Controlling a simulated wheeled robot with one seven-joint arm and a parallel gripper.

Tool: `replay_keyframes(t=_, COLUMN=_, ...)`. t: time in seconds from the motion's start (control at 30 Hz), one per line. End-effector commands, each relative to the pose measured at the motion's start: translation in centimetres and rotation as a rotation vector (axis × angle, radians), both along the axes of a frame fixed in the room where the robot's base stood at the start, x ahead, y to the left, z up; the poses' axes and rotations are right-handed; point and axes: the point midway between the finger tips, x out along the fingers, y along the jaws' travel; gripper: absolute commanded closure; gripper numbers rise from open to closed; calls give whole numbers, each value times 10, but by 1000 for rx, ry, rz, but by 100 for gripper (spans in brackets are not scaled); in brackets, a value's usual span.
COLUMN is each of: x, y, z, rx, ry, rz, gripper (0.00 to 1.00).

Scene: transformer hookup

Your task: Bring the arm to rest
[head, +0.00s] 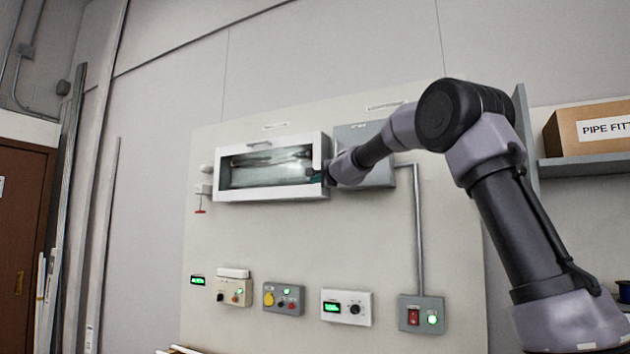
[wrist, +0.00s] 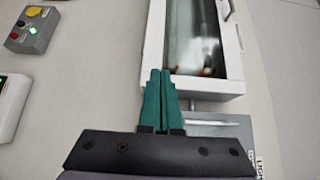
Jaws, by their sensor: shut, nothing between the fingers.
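My arm reaches from the lower right up to the wall panel (head: 240,240) in the head view. My gripper (head: 318,176) is at the right end of a white-framed glass cabinet (head: 225,194), mostly hidden behind my wrist. In the wrist view my gripper (wrist: 160,74) has green fingers that are together, with nothing between them. The fingertips lie over the corner of the white cabinet frame (wrist: 215,85) in that view. I cannot tell whether they touch it.
A grey box (head: 378,142) with a conduit (head: 418,240) is behind my forearm. Several control boxes, including one with a red switch (head: 413,317), line the lower panel. A shelf (head: 585,165) at right holds a cardboard box (head: 580,127).

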Motion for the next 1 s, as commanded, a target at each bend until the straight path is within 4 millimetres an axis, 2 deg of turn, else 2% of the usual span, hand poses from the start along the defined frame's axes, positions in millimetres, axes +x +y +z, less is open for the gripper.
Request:
replay_keyframes(t=0.43, x=-10, y=0, z=2, rx=-5, ry=-4, rz=0, gripper=100)
replay_keyframes(t=0.57, x=-34, y=-15, z=11, rx=-56, ry=-30, rz=23, gripper=100)
replay_keyframes(t=0.67, x=-75, y=-34, z=14, rx=-145, ry=-55, rz=67, gripper=100)
replay_keyframes(t=0.77, x=-127, y=-53, z=4, rx=-259, ry=-58, rz=131, gripper=100)
replay_keyframes(t=0.87, x=-184, y=-68, z=-19, rx=-383, ry=-32, rz=199, gripper=100)
replay_keyframes(t=0.97, x=-241, y=-85, z=-55, rx=-513, ry=22, rz=261, gripper=100)
replay_keyframes(t=1.0, x=-264, y=-92, z=-73, rx=-565, ry=51, rz=284, gripper=100)
